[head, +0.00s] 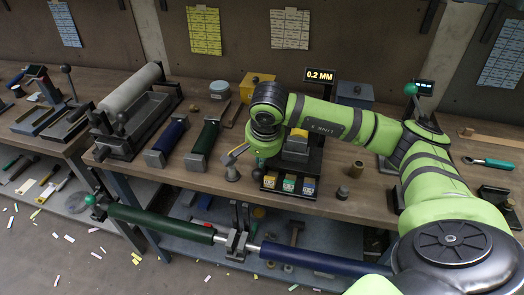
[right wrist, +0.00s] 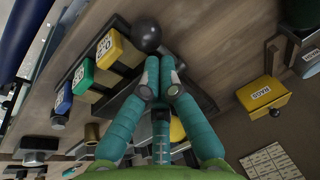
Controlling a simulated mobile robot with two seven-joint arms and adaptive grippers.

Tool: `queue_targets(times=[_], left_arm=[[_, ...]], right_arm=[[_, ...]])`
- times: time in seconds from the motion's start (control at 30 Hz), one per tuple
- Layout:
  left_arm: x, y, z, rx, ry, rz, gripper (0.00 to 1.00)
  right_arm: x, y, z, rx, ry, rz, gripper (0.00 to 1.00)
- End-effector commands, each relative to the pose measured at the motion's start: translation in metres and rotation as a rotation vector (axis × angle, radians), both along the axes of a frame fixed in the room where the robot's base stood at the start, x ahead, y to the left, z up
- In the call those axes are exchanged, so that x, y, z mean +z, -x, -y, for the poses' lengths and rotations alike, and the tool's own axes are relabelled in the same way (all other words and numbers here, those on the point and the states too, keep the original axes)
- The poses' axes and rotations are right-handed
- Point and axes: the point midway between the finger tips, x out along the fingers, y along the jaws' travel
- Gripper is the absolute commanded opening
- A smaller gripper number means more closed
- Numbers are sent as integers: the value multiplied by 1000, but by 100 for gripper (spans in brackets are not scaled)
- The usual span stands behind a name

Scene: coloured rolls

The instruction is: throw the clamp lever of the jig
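The jig (head: 290,192) is a black stand with yellow, green and blue labelled blocks in front, near the middle of the bench. In the right wrist view the blocks (right wrist: 107,48) show at the left. A dark ball knob (right wrist: 146,36) is just beyond my right fingertips; whether they touch it I cannot tell. My right gripper (right wrist: 160,62) has its teal fingers side by side, tips together, with no object seen between them. In the head view my right gripper (head: 261,163) hangs beside the jig, largely hidden by my wrist. The lever's shaft is not clear. My left gripper is not in view.
A lit 0.2 MM sign (head: 320,75) stands behind my arm. A blue roll (head: 166,137), a green roll (head: 206,137) and a grey roller (head: 130,90) lie to the left. A yellow box (right wrist: 262,97) is at the right in the wrist view.

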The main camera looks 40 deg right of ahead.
Motion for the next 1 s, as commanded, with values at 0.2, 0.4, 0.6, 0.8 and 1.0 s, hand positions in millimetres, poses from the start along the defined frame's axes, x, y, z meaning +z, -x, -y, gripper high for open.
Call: queue_targets(times=[0.2, 0.4, 0.6, 0.8, 1.0], left_arm=[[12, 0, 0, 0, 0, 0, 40], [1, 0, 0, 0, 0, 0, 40], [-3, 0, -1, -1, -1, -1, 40], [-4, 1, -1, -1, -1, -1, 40], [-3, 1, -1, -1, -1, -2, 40]], right_arm=[[42, 4, 4, -2, 0, 9, 0], [81, 23, -8, -1, 1, 9, 0], [109, 35, -16, -3, 0, 6, 0], [119, 40, -18, -4, 2, 4, 0], [117, 40, -24, 5, -19, 0, 0]])
